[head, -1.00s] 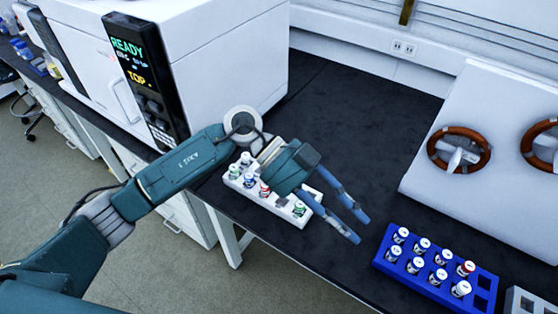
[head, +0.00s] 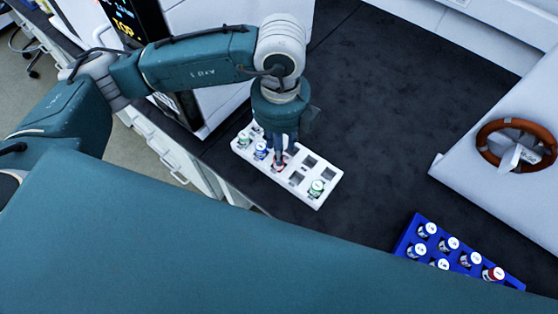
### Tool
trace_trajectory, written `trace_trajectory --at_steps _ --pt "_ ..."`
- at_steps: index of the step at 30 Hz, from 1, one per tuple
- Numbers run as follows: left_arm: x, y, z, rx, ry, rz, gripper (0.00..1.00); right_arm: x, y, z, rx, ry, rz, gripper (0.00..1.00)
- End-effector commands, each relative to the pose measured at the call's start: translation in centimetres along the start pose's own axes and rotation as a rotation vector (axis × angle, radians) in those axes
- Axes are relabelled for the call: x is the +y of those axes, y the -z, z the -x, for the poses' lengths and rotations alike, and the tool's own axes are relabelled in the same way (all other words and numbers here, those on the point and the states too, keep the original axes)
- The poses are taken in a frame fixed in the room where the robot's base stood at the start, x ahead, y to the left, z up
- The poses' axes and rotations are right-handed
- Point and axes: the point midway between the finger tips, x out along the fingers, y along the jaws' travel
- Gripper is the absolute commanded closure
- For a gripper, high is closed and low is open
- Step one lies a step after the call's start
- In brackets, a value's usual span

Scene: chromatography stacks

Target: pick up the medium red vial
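A red-marked vial (head: 279,167) stands in the white rack (head: 297,179) near the bench's front edge. My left gripper (head: 284,152) points down at this rack, with its fingertips right at the red vial and partly covering it. I cannot tell whether the fingers are closed on the vial or only beside it. Another red-capped vial (head: 493,273) stands in the blue rack (head: 413,231) at the lower right. My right gripper is not in view.
The white rack also holds a green vial (head: 316,189) at its right end, and a blue vial (head: 261,151) and another green vial (head: 244,139) at its left. My own teal arm link covers the lower picture and part of the blue rack. The dark bench behind is clear.

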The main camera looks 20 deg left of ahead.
Motion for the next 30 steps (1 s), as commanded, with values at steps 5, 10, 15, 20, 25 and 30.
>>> trace_trajectory --at_steps 5,10,15,20,25,30 --pt "0.3 0.0 -1.5 0.002 -0.005 0.0 0.69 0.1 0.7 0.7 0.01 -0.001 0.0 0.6" --pt "0.4 0.0 -4.2 0.003 -0.003 0.0 0.69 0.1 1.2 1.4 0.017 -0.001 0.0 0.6" --pt "0.3 0.0 -5.4 0.002 0.0 -0.002 0.69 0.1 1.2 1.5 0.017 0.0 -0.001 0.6" --pt "0.3 0.0 -5.5 0.002 0.001 -0.002 0.69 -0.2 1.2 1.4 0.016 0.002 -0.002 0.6" --pt "0.3 0.0 -5.5 0.002 0.001 -0.002 0.95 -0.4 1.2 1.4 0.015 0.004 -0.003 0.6" --pt "0.3 0.0 -5.4 0.002 0.001 -0.002 1.0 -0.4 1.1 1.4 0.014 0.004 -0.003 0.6"
